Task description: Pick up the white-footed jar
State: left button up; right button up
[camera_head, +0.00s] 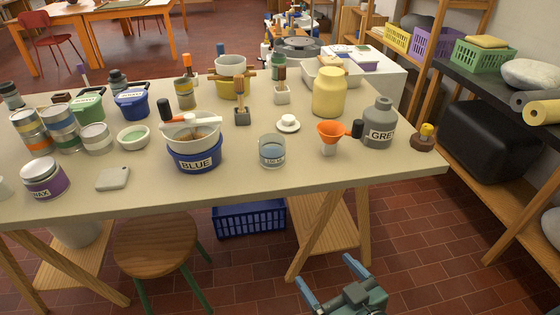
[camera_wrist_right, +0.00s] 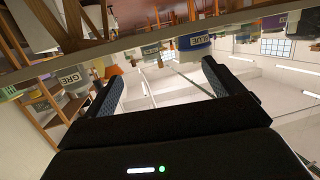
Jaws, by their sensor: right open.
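Several jars stand on the pale table (camera_head: 235,187) in the head view; I cannot tell for certain which is the white-footed jar. A clear glass jar (camera_head: 272,151) with a label stands near the front middle. A large yellow jar (camera_head: 329,93) stands behind it to the right. A purple and white jar (camera_head: 44,181) marked WAX stands at the front left. My right gripper (camera_head: 328,274) is open and empty, in front of the table and below its top. In the right wrist view its two fingers (camera_wrist_right: 160,73) are apart with nothing between them. My left gripper is out of view.
A blue bucket (camera_head: 196,160), an orange funnel (camera_head: 329,131) and a grey jug (camera_head: 379,126) crowd near the glass jar. A stool (camera_head: 155,245) and a blue crate (camera_head: 249,220) stand below. The table's front edge has some bare room.

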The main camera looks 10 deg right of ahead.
aim_at(272, 147)
jog(key=i+j, duration=0.1)
jog(key=i, duration=0.3)
jog(key=i+j, duration=0.15)
jog(key=i, duration=0.3)
